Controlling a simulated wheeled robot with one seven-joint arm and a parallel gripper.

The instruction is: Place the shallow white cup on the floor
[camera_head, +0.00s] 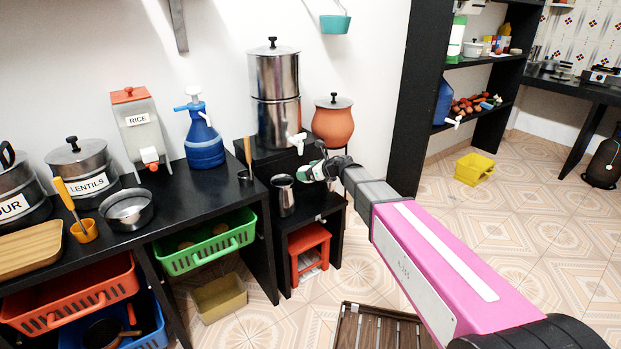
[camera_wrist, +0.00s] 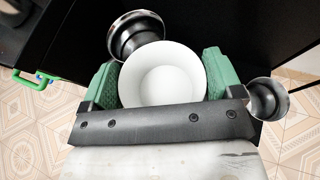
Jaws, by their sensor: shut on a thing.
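The shallow white cup (camera_wrist: 165,75) is between the green fingers of my gripper (camera_wrist: 160,80) in the wrist view. Its round opening faces the camera. The gripper is shut on it. In the head view my gripper (camera_head: 318,170) is over the small low black stand beside the counter; the cup is too small and covered to make out clearly there. I cannot tell whether the cup touches the stand. The patterned tile floor (camera_head: 540,235) is bare to the right of my arm; it also shows in the wrist view (camera_wrist: 35,130).
A steel tumbler (camera_head: 283,195) stands left of my gripper on the low stand. An orange stool (camera_head: 309,240) is beneath it. A slatted wooden piece (camera_head: 375,328) lies on the floor in front. A yellow basket (camera_head: 474,169) sits on the floor at right.

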